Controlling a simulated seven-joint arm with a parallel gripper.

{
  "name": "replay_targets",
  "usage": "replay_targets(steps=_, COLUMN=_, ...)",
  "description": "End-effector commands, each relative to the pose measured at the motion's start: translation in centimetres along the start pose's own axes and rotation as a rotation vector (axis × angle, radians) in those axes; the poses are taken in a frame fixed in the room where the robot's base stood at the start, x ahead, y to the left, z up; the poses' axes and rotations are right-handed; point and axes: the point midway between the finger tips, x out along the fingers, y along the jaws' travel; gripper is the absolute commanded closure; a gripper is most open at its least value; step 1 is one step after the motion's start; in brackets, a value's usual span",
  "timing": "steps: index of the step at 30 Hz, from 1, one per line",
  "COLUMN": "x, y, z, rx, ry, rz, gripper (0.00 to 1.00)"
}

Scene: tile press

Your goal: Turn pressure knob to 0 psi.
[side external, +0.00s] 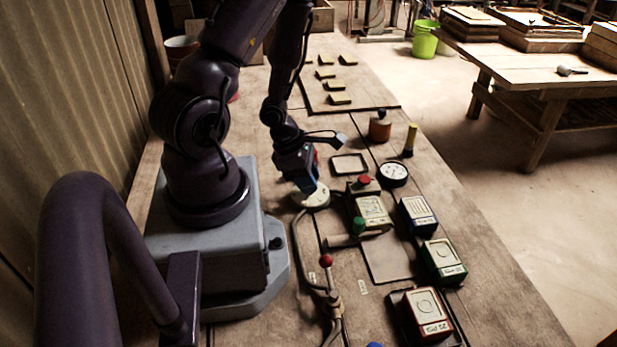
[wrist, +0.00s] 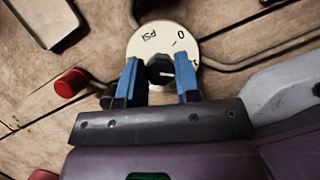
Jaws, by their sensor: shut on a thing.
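The pressure dial is a round cream disc (side external: 316,197) on the bench below my gripper (side external: 309,184). The exact contact is hard to see.
A red-topped block (side external: 364,186), a round gauge (side external: 394,174) and several labelled boxes (side external: 442,260) stand to the right. A red-knobbed lever (side external: 326,261) is in front. An empty tray (side external: 349,164) lies behind. Pipes run beside the dial.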

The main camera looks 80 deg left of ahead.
Motion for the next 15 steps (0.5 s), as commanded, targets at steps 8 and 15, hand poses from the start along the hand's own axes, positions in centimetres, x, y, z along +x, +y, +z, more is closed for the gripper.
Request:
replay_targets(steps=8, x=0.0, y=0.04, z=-0.02, rx=-0.002, ry=0.001, rz=0.001, gripper=0.93)
replay_targets(steps=15, x=0.0, y=0.03, z=-0.01, rx=-0.001, ry=0.0, rz=0.001, gripper=0.44)
